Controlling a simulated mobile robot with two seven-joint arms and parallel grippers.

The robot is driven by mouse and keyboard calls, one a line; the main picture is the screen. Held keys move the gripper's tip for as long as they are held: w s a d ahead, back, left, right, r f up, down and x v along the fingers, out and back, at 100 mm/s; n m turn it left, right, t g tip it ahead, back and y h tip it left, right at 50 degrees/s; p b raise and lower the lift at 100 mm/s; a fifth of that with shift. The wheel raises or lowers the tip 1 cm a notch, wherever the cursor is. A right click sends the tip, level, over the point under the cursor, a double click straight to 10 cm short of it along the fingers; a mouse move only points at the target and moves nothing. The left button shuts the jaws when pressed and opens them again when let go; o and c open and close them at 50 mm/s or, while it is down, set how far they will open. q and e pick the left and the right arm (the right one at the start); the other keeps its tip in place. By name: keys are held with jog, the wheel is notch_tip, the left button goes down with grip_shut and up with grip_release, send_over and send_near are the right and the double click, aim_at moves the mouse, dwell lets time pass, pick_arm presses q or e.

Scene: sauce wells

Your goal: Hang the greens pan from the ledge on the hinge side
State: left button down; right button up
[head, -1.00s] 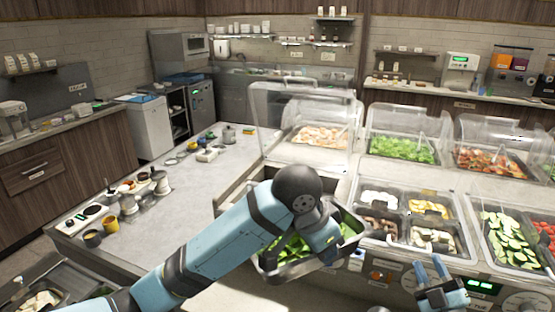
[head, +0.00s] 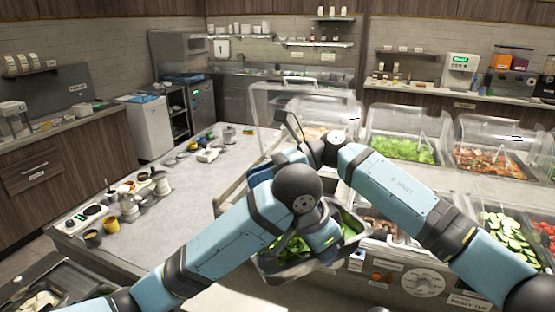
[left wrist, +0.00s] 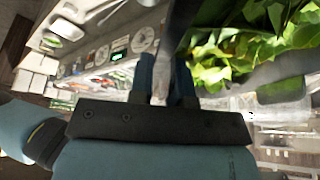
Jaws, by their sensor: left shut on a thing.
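The greens pan (head: 288,271) is a metal pan of leafy greens, held over the front of the counter in the head view. My left gripper (head: 328,250) is shut on its rim. The left wrist view shows my two fingers (left wrist: 163,85) at the pan's metal edge, with the greens (left wrist: 245,55) to the right. My right gripper (head: 262,176) is further left, near the well behind the pan, partly hidden by my left arm; its jaws cannot be made out. A clear raised lid (head: 270,105) stands behind this well. The ledge on the hinge side cannot be clearly told apart.
To the right are domed bins of lettuce (head: 400,149) and red food (head: 490,160), with cucumber slices (head: 515,232) in front. A control panel with a dial (head: 422,282) is on the counter front. The grey worktop (head: 180,210) at left has free room; cups and small items line its edges.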

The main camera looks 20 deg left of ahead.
jog(key=w+d+r+n+t+h, duration=0.2)
jog(key=w+n+t+h, duration=0.35)
jog(key=t+h, duration=0.6)
jog(key=shift+g+h, duration=0.85)
jog(key=shift+h, duration=0.1)
jog(key=f, duration=0.4)
jog(key=w+f, duration=0.1)
jog(key=f, duration=0.3)
jog(key=d+f, duration=0.1)
jog(key=f, duration=0.3)
jog(key=shift+w, duration=0.15)
grip_shut()
pick_arm(q)
jog(key=c, duration=1)
grip_release()
pick_arm(e)
jog(key=shift+r, duration=0.1)
